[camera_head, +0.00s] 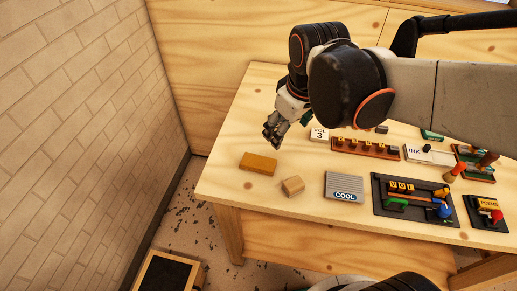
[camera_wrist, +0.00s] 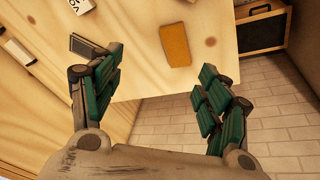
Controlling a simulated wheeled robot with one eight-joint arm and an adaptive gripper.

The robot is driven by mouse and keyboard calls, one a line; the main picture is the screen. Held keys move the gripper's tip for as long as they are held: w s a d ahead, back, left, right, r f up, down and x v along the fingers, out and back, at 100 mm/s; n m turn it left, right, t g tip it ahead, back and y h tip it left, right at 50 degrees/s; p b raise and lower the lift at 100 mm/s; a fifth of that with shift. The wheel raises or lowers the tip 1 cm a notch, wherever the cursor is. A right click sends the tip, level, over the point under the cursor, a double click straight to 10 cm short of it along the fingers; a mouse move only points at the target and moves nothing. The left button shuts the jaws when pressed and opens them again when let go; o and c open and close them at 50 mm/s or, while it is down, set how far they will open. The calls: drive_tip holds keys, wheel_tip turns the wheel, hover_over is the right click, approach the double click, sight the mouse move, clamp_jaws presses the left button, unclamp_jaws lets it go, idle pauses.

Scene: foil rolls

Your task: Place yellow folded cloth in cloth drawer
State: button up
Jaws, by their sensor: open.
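The yellow folded cloth appears to be the flat orange-yellow block (camera_head: 258,163) lying near the left end of the wooden table. It also shows in the wrist view (camera_wrist: 174,45), ahead of and between the spread fingers. My gripper (camera_head: 273,135) is above the table, behind the cloth, apart from it. In the wrist view my gripper (camera_wrist: 158,92) is open, its green-padded fingers wide apart with nothing between them. A wooden box with a dark inside (camera_wrist: 262,32) stands beyond the table at upper right; I cannot tell whether it is the cloth drawer.
A small wooden block (camera_head: 293,186) and a grey ridged "COOL" piece (camera_head: 345,187) lie right of the cloth. Dark trays (camera_head: 385,208) and a lettered rack (camera_head: 366,147) fill the right side. A brick wall (camera_head: 80,110) stands left. A dark-topped wooden box (camera_head: 168,272) sits on the floor.

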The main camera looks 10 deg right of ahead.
drive_tip(key=w+a+f+n+g+p, duration=0.2)
drive_tip(key=w+a+f+n+g, duration=0.1)
drive_tip(key=w+a+f+n, duration=0.3)
drive_tip(key=b, duration=0.3)
hover_over(258, 161)
drive_tip(key=f, duration=0.7)
drive_tip(key=shift+w+f, duration=0.25)
drive_tip(key=shift+f, duration=0.1)
drive_tip(key=shift+s+f+b, duration=0.15)
drive_tip(key=shift+f+b, duration=0.45)
drive_tip(key=shift+f, duration=0.85)
drive_tip(key=shift+s+f+b, duration=0.1)
drive_tip(key=shift+f+b, duration=0.45)
drive_tip(key=shift+f, duration=0.85)
drive_tip(key=shift+r, duration=0.1)
drive_tip(key=shift+c, duration=0.2)
drive_tip(key=c, duration=1.2)
